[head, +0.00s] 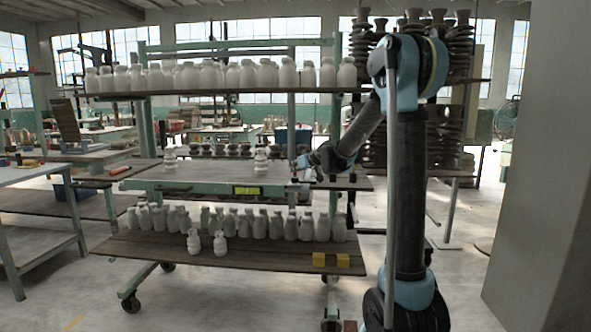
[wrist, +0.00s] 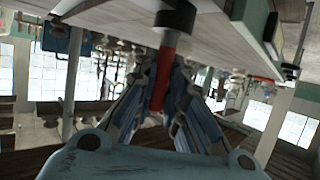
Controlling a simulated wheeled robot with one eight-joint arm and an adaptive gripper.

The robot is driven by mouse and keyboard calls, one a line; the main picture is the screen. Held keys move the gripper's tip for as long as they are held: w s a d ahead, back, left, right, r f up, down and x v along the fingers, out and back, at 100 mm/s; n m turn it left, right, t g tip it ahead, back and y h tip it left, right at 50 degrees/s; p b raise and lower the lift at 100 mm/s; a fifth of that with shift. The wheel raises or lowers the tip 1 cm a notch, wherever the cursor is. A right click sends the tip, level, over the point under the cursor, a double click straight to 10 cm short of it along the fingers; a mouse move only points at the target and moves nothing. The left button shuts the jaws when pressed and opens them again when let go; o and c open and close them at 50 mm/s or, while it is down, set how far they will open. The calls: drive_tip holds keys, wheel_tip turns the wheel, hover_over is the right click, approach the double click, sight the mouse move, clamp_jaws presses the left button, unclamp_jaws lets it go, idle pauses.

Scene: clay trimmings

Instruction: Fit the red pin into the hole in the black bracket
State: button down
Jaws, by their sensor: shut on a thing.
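The red pin (wrist: 160,82) is between the fingers of my gripper (wrist: 158,88) in the wrist view, and the gripper is shut on it. The pin's far end meets the black bracket (wrist: 175,17), a short dark cylinder-like piece at the shelf edge. The pin is roughly in line with the bracket, slightly tilted. The hole is hidden, so I cannot tell whether the tip is inside it. In the head view my gripper (head: 303,164) is at the right part of the rack's middle shelf; the pin and bracket are too small to make out clearly there.
The rack's middle shelf (head: 215,172) carries a few white bottles (head: 261,160). Rows of bottles fill the shelf above (head: 240,76) and the lower shelf (head: 110,246). A green-yellow label (head: 247,190) is on the front rail.

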drive_tip(key=shift+f, duration=0.55)
drive_tip(key=c, duration=1.6)
unclamp_jaws()
drive_tip(key=shift+o, duration=0.2)
drive_tip(key=v, duration=1.2)
drive_tip(key=s+d+f+m+g+h, duration=0.2)
drive_tip(key=s+d+f, duration=0.4)
drive_tip(key=s, duration=0.8)
drive_tip(key=s+d+f+m+g+h, duration=0.2)
drive_tip(key=s+d+f, duration=0.5)
drive_tip(key=s, duration=0.8)
drive_tip(key=s+d+f+m+g+h, duration=0.3)
drive_tip(key=s+d+f, duration=0.4)
drive_tip(key=s+f, duration=0.3)
drive_tip(key=s+g+h, duration=0.1)
drive_tip(key=s, duration=0.3)
drive_tip(key=shift+s+d+g, duration=0.15)
drive_tip(key=shift+s+g, duration=0.15)
drive_tip(key=shift+s, duration=0.1)
